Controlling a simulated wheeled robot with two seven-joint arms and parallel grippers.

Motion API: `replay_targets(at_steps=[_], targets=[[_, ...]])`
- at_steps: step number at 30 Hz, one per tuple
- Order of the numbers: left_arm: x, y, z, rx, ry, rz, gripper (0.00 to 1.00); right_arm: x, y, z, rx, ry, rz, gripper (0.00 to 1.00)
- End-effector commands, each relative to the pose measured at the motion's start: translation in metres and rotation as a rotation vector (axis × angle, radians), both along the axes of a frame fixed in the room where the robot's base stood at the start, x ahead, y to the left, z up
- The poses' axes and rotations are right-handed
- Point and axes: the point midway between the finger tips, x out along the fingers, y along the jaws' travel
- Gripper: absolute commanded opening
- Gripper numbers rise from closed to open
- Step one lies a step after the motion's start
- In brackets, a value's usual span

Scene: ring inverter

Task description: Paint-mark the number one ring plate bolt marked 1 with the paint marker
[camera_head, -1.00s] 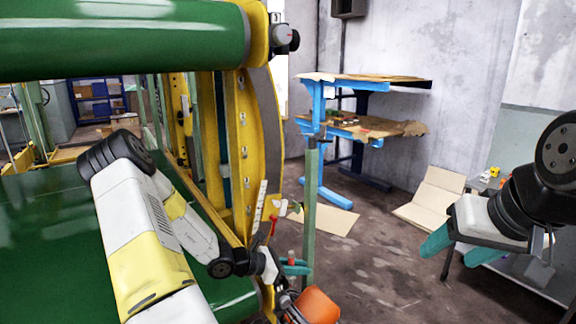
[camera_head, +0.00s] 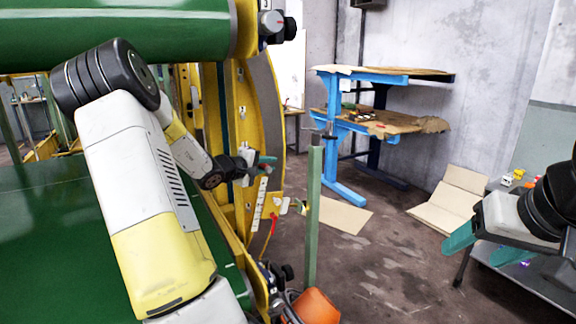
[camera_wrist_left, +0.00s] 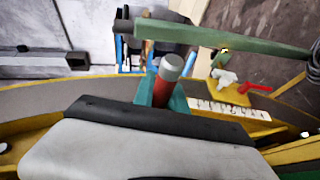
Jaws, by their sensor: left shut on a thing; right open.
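My left gripper (camera_head: 264,166) has teal fingers and is raised in front of the yellow ring plate (camera_head: 232,190). In the left wrist view it is shut on the paint marker (camera_wrist_left: 167,82), a red cylinder with a grey end. Bolt heads (camera_head: 242,112) show on the plate above the gripper. I cannot make out a bolt marked 1; the arm and gripper cover part of the plate. My right gripper (camera_head: 468,245) is open and empty at the right, away from the plate.
A white marked strip (camera_head: 259,204) and a red handle (camera_head: 272,226) sit below the left gripper. A green post (camera_head: 314,215) stands to its right. A green roller (camera_head: 120,35) spans the top left. Blue shelving (camera_head: 345,125) stands behind.

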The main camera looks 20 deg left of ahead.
Motion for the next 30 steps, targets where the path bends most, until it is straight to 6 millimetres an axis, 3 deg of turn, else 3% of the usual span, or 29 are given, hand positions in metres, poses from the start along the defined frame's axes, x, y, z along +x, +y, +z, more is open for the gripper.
replay_targets(at_steps=[11, 30], targets=[[-0.001, -0.001, 0.0, 0.004, 0.005, -0.001, 0.0, 0.0, 0.0, 0.0, 0.0, 0.0, 0.0, 0.63], [0.033, 0.039, -0.001, 0.001, 0.007, 0.0, 0.0, 0.0, 0.0, 0.0, 0.0, 0.0, 0.0, 0.63]])
